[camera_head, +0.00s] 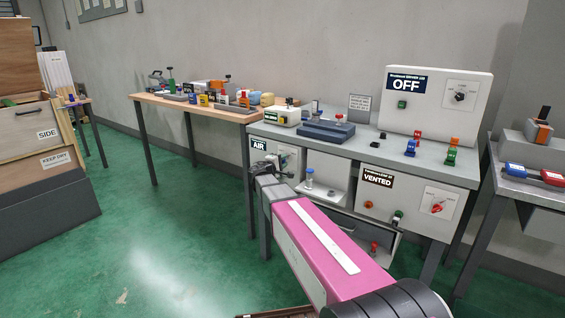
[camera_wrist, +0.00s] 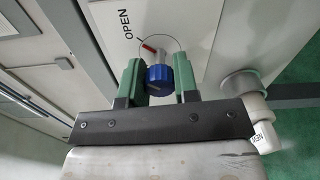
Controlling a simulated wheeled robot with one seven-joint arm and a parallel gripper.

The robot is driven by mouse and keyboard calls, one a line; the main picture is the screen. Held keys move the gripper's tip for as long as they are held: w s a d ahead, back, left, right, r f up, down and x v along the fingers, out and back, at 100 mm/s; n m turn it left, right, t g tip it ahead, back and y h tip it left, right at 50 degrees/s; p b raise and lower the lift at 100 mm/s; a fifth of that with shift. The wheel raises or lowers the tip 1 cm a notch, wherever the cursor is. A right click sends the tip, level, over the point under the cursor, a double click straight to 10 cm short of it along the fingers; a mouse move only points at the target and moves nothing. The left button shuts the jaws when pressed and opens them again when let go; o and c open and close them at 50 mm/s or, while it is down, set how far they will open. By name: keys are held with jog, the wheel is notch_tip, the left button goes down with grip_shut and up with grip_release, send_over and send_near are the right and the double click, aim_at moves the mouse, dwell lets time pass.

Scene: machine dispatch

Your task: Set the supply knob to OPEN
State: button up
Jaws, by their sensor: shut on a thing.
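The supply knob, taken to be the blue knob (camera_wrist: 159,76) in the wrist view, sits on a pale panel inside a thin circular dial line. My gripper (camera_wrist: 159,82) has its two green fingers on either side of the knob and is shut on it. A small red mark (camera_wrist: 148,47) lies above the knob, up and to the left, on the side of the printed word OPEN (camera_wrist: 130,25). In the head view my gripper (camera_head: 274,168) is at the front of the box labelled AIR (camera_head: 258,145), and the knob is hidden there.
A pale round fitting (camera_wrist: 239,82) stands close to the right of my gripper in the wrist view. The VENTED box (camera_head: 410,197) and the OFF box (camera_head: 440,100) are to the right. Green floor (camera_head: 170,250) is clear on the left.

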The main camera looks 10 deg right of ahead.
jog(key=shift+m, duration=0.6)
jog(key=o, duration=0.9)
jog(key=v, duration=1)
jog(key=shift+s+a, duration=0.25)
jog(key=shift+s, duration=0.05)
